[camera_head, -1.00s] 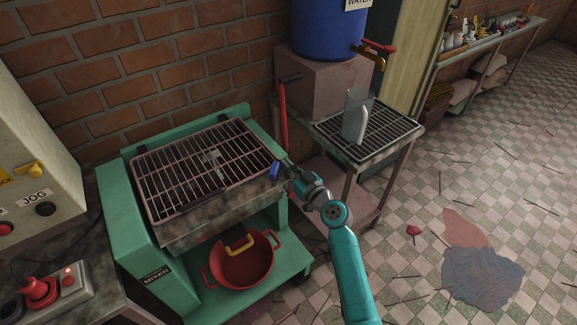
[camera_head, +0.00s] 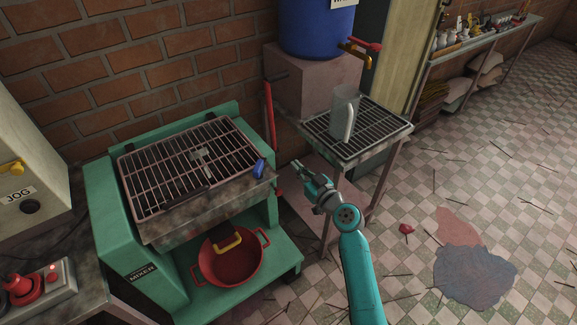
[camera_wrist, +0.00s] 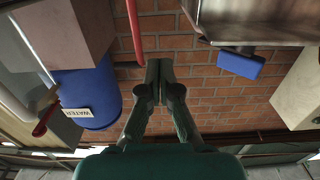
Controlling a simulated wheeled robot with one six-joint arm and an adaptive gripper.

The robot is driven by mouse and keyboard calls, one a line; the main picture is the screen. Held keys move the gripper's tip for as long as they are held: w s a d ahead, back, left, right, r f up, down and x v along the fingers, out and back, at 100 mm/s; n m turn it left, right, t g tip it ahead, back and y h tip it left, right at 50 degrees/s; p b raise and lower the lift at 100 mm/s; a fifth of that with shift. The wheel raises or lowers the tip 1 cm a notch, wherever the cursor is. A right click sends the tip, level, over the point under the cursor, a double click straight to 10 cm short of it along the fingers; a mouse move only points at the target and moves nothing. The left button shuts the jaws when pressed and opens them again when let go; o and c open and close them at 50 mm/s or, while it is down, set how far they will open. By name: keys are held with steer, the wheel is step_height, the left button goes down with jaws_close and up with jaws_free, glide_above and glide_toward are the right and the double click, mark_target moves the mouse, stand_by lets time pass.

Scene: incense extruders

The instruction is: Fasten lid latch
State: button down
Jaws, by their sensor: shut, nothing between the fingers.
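The lid is a barred metal grille (camera_head: 190,165) lying flat and closed over the green mixer (camera_head: 120,215). A blue latch (camera_head: 259,168) sits at the right front edge of the mixer's top. It also shows in the wrist view (camera_wrist: 241,64), hanging at the metal edge, upside down there. My gripper (camera_head: 298,166) is right of the latch, with a gap between them. In the wrist view my fingers (camera_wrist: 159,70) are shut together and empty, pointing at the brick wall. Whether the latch is engaged I cannot tell.
A red bar (camera_head: 270,112) stands upright behind the mixer's right side. Right of it a rack table (camera_head: 375,135) holds a clear jug (camera_head: 344,112), beside a blue water barrel (camera_head: 318,32). A red pot (camera_head: 230,262) sits on the mixer's lower shelf. Floor to the right is mostly open.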

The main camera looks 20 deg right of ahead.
steer(key=s+d, duration=0.3)
steer(key=d, duration=0.2)
steer(key=shift+d, duration=0.2)
steer(key=shift+s, duration=0.1)
